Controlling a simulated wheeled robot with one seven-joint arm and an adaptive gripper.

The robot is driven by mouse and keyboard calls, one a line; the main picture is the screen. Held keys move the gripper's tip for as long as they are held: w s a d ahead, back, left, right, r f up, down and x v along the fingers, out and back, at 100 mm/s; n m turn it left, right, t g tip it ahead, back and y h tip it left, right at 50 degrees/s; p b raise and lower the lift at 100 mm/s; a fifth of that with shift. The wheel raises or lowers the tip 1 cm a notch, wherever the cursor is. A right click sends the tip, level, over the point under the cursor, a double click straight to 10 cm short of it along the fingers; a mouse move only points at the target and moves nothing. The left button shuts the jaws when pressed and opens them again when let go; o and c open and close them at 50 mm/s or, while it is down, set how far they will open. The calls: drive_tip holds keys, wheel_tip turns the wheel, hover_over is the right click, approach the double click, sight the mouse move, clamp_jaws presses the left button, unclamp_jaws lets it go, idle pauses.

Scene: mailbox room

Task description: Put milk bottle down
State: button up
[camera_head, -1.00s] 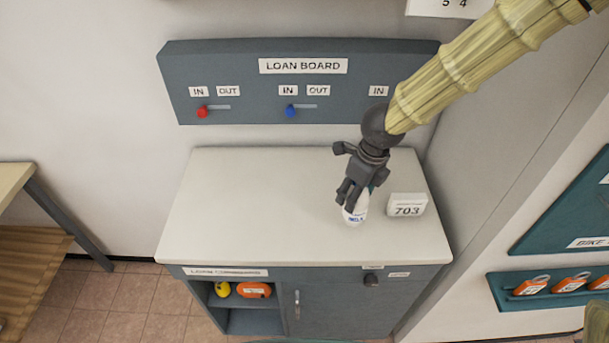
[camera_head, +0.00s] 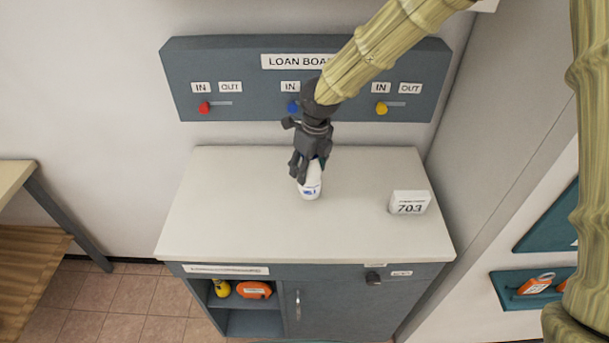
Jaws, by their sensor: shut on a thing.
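A white milk bottle (camera_head: 310,188) with a small blue label is near the middle of the white countertop (camera_head: 240,215). My gripper (camera_head: 309,168) reaches down from above and is shut on the bottle's upper part, which its fingers partly hide. The bottle looks upright. I cannot tell whether its base touches the countertop or is slightly above it.
A white sign reading 703 (camera_head: 408,203) stands on the counter's right side. The loan board (camera_head: 220,65) with coloured sliders hangs behind, partly hidden by my arm. The countertop's left half is clear. A shelf below holds a yellow item and an orange item (camera_head: 255,290).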

drive_tip(key=shift+w+a+f, duration=0.25)
drive_tip(key=shift+w+a, duration=0.1)
drive_tip(key=shift+w, duration=0.2)
drive_tip(key=shift+a+f+b, duration=0.2)
drive_tip(key=shift+f+b, duration=0.95)
drive_tip(key=shift+w+f+b, duration=0.1)
drive_tip(key=shift+f+b, duration=0.3)
drive_tip(key=shift+f, duration=0.2)
drive_tip(key=shift+r, duration=0.1)
drive_tip(key=o, duration=1)
drive_tip(key=shift+f, duration=0.2)
drive_tip(key=o, duration=0.4)
drive_tip(key=shift+o, duration=0.2)
